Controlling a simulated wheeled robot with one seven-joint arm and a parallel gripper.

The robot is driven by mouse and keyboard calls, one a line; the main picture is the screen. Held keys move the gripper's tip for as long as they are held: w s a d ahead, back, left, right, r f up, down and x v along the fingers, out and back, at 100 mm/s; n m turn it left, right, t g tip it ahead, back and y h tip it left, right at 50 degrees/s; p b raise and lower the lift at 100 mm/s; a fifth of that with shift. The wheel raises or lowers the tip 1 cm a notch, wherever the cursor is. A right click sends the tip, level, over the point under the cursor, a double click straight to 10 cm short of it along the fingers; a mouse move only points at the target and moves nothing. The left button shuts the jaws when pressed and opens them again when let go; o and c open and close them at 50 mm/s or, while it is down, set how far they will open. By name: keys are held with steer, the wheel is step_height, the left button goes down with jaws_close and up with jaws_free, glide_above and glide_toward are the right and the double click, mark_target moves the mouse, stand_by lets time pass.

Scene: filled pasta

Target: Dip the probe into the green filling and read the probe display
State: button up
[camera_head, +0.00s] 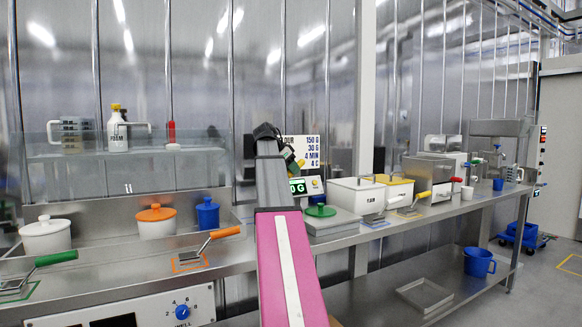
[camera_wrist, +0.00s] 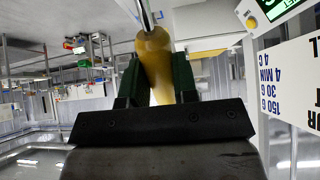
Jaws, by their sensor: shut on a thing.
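My gripper (camera_wrist: 155,88) is shut on the yellow handle of a probe (camera_wrist: 154,62), and a thin metal rod runs from its far end in the wrist view. In the head view my gripper (camera_head: 289,158) is small and partly hidden by my arm, beside the wall sign. I cannot make out any green filling.
On the left stand a white pot (camera_head: 45,238), an orange-lidded pot (camera_head: 157,224) and a blue pot (camera_head: 208,216). Orange-handled (camera_head: 210,242) and green-handled (camera_head: 40,266) tools lie in front. White bins (camera_head: 356,197) stand right of my arm. A sign (camera_head: 312,150) stands behind.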

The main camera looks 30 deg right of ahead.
step_height(320, 180, down, 10)
steer(key=shift+f, duration=0.25)
stand_by(0.7)
stand_by(2.0)
steer(key=shift+r, duration=5.35)
